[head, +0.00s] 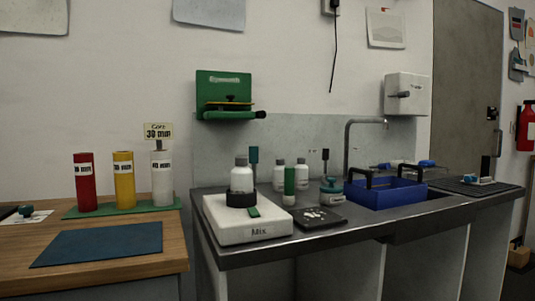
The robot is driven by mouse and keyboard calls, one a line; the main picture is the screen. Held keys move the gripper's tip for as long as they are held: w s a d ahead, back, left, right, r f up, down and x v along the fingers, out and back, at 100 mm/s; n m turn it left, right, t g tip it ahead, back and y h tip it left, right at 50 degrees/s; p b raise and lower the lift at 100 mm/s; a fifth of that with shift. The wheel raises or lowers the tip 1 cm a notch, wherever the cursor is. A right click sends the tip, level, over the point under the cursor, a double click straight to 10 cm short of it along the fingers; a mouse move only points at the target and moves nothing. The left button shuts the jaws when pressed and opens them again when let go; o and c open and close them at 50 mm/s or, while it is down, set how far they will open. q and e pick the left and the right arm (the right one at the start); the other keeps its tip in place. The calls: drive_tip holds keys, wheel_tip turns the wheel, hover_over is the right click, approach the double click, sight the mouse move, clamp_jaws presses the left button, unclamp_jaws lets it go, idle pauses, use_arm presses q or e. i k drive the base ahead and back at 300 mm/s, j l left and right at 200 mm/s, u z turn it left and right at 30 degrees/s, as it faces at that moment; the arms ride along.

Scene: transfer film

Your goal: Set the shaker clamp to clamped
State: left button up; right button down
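A white shaker base (240,232) labelled "Mix" stands at the left front of the dark worktop. A white bottle with a grey cap (240,176) stands upright on it inside a black ring (240,198). A small green piece (254,212), which may be the clamp lever, lies on the base's top in front of the ring. Whether it is in the clamped position I cannot tell. Neither of my grippers is in view.
A black pad (320,218) with small white pieces, a green-and-white tube (289,186) and a teal jar (331,192) stand right of the shaker. A blue crate (390,192) sits further right. A wooden table (150,265) with a blue mat (100,244) is at left.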

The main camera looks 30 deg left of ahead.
sight(253, 150)
drive_tip(key=i+l, duration=0.15)
drive_tip(key=i, duration=0.3)
drive_tip(key=i+l, duration=0.15)
drive_tip(key=i, duration=0.3)
drive_tip(key=u, duration=1.55)
drive_tip(key=i+j, duration=0.1)
drive_tip(key=j, duration=0.2)
drive_tip(key=i+j, duration=0.15)
drive_tip(key=j, duration=0.2)
